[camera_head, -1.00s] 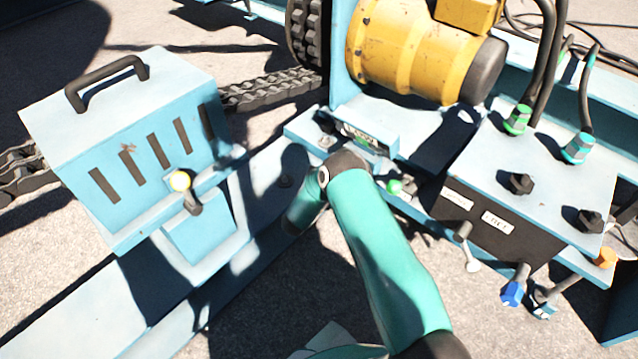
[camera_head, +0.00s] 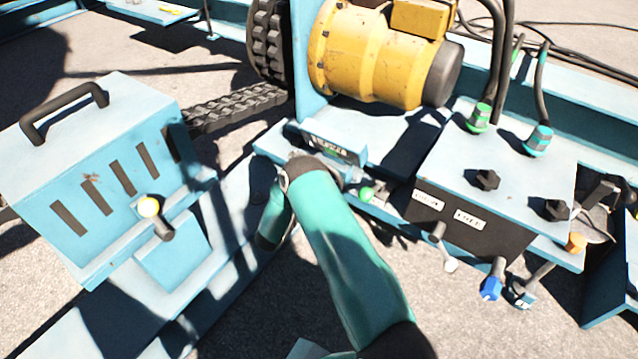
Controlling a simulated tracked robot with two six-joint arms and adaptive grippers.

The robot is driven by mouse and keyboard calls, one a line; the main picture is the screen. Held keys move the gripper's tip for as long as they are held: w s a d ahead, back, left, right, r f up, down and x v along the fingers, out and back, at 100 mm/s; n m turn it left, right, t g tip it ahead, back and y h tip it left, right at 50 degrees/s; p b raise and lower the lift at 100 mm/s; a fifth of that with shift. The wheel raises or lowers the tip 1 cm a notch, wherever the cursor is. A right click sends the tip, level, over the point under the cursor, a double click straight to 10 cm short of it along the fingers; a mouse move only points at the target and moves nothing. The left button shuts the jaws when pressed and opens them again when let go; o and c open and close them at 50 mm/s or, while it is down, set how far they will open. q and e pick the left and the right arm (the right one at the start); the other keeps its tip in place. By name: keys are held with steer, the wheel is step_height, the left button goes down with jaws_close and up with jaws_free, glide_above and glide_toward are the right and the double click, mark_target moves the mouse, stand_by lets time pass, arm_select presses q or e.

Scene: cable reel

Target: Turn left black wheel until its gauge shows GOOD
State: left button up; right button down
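Two black wheels sit on top of a blue box at the right. The left black wheel (camera_head: 487,180) is upright and nothing touches it. The other black wheel (camera_head: 557,210) is to its right. Two small white displays are on the box's dark front. The left display (camera_head: 428,200) is below the left wheel; its text is too small to read. The right display (camera_head: 470,218) is beside it, also unreadable. A teal arm of mine rises from the bottom and bends left of the box. Its gripper is hidden. I cannot make out either gripper.
A green-collared cable (camera_head: 479,118) and a teal-collared cable (camera_head: 539,141) rise behind the wheels. Levers, a blue knob (camera_head: 491,288) and an orange knob (camera_head: 575,243) stick out around the box. A yellow motor (camera_head: 370,60) stands behind; a handled blue cover (camera_head: 100,170) is at left.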

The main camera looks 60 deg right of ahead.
steer(key=shift+a+f, duration=0.1)
steer(key=shift+a, duration=0.2)
stand_by(0.6)
steer(key=c, duration=0.6)
jaws_free()
steer(key=shift+o, duration=1.1)
steer(key=shift+d, duration=0.1)
steer(key=a, duration=1.2)
steer(key=shift+w, duration=0.35)
